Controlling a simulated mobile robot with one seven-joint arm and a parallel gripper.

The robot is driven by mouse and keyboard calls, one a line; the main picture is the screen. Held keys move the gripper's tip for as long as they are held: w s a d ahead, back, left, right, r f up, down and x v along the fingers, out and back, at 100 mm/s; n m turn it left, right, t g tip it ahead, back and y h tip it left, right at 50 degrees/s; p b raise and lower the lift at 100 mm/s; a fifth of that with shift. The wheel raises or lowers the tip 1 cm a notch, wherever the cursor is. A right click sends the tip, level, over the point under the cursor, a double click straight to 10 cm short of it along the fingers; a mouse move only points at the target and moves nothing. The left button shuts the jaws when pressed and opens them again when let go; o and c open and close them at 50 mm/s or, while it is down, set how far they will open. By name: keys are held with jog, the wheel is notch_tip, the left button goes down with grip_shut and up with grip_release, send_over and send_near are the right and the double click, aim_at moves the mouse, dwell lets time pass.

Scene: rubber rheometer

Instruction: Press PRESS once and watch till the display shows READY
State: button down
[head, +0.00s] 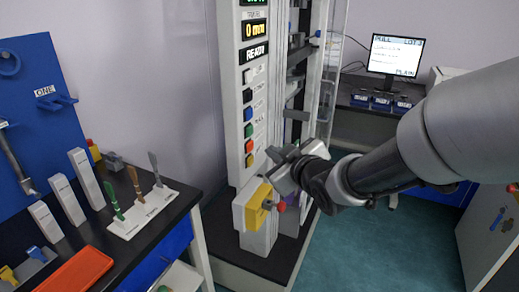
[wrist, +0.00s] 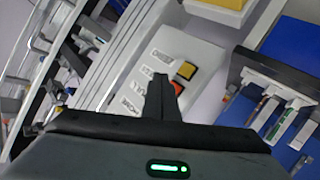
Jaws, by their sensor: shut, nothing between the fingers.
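The tall white machine column (head: 233,110) stands at the centre of the head view. Its display (head: 255,53) reads READY, with 0 mm in yellow above. My gripper (head: 272,163) is shut and empty beside the lower buttons. In the wrist view its fingers (wrist: 160,82) are close to the yellow button (wrist: 186,70) and red button (wrist: 176,87), hiding others; contact is unclear.
A yellow block (head: 257,203) and a red knob (head: 281,207) are low on the machine, below my gripper. A black bench (head: 110,245) at left holds a white rack (head: 148,214) with tools and an orange tray (head: 78,270). A monitor (head: 396,56) stands behind.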

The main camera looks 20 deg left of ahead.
aim_at(250, 146)
jog(key=shift+w+a+b, duration=0.1)
jog(key=shift+a+b, duration=0.4)
jog(key=shift+a, duration=0.65)
jog(key=shift+a, duration=0.1)
dwell(1.2)
jog(key=shift+a+b, duration=0.3)
jog(key=shift+b, duration=0.2)
